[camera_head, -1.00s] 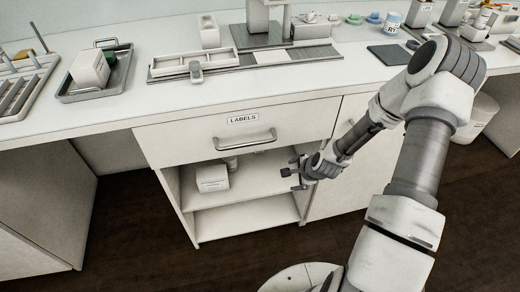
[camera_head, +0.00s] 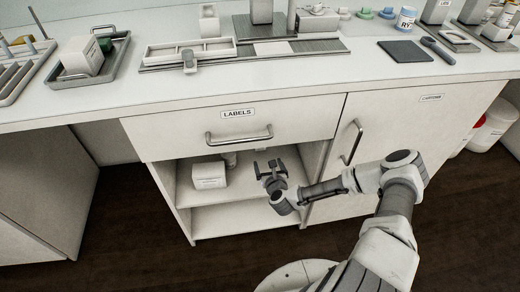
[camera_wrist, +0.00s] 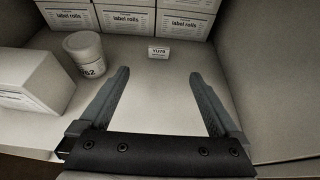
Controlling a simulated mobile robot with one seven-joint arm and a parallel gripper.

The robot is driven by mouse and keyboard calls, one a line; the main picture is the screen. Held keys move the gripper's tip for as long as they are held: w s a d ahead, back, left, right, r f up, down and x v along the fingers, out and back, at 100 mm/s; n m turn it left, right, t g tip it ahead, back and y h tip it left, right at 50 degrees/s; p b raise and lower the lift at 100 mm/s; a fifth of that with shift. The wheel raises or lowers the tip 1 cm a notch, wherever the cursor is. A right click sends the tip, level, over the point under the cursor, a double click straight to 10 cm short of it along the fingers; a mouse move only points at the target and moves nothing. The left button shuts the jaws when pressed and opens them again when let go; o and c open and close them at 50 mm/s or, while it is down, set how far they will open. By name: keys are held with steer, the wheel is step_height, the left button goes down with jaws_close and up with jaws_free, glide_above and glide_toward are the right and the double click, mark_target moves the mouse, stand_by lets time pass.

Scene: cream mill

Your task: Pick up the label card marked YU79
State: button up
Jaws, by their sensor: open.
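The label card marked YU79 (camera_wrist: 159,52) is a small white card standing on the shelf in the wrist view, in front of the back row of boxes. My gripper (camera_wrist: 159,73) is open and empty, with its two fingers pointing into the shelf. The card lies beyond the fingertips, about midway between them and not touched. In the head view my gripper (camera_head: 268,164) is at the opening of the shelf under the LABELS drawer (camera_head: 237,130). I cannot make out the card in the head view.
A lidded white jar (camera_wrist: 84,54) and a white box (camera_wrist: 35,82) stand left of my gripper. Boxes marked label rolls (camera_wrist: 126,20) line the back. A cabinet wall (camera_wrist: 275,80) rises close on the right. The shelf floor between the fingers is clear.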

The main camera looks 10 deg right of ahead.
mark_target(261, 153)
steer(key=b+x, duration=0.6)
steer(key=x, duration=0.9)
steer(key=shift+w+f, duration=0.2)
steer(key=shift+a, duration=0.1)
steer(key=c, duration=1.4)
